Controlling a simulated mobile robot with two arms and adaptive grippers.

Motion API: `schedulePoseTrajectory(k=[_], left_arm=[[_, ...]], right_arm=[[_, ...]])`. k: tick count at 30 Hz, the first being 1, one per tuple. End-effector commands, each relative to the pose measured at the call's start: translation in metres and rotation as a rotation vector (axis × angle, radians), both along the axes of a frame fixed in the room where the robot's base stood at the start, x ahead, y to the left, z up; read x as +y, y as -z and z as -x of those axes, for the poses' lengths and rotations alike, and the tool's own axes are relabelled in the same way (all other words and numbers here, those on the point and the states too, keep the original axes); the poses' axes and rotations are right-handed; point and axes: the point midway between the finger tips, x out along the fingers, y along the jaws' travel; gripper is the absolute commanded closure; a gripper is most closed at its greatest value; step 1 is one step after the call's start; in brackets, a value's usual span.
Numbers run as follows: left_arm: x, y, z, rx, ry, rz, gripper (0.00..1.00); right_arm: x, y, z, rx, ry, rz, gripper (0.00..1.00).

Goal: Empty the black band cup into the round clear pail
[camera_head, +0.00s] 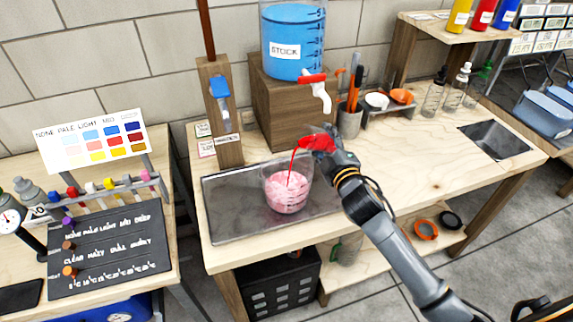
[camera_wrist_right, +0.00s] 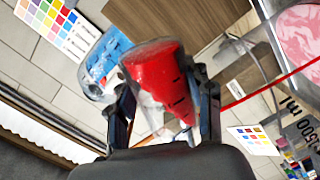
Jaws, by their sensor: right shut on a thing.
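My right gripper (camera_head: 330,155) is shut on a clear cup (camera_head: 308,139) holding red liquid and keeps it tilted above the round clear pail (camera_head: 287,190). A thin red stream runs from the cup's lip down into the pail. The pail stands upright on the dark tray and holds pink liquid. In the right wrist view the cup (camera_wrist_right: 160,80) sits between the two fingers of the gripper (camera_wrist_right: 165,105), with red liquid in it. The pail (camera_wrist_right: 288,100) shows at the right edge. I cannot make out a black band on the cup. My left gripper is not in view.
The dark tray (camera_head: 225,215) lies under the pail. Behind stands the blue stock tank (camera_head: 291,50) with a red-handled tap (camera_head: 316,88) on a wooden block. A tool holder (camera_head: 349,120) stands behind the gripper. The bench (camera_head: 430,150) to the right is mostly clear.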

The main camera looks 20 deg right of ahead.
Motion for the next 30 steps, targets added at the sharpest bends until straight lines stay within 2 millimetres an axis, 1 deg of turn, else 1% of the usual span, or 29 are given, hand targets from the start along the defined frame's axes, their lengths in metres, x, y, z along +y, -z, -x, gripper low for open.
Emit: schedulePoseTrajectory(k=[30], left_arm=[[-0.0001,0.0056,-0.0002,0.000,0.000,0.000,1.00]], right_arm=[[0.0002,0.0020,-0.0001,0.000,-0.001,0.071,0.87]])
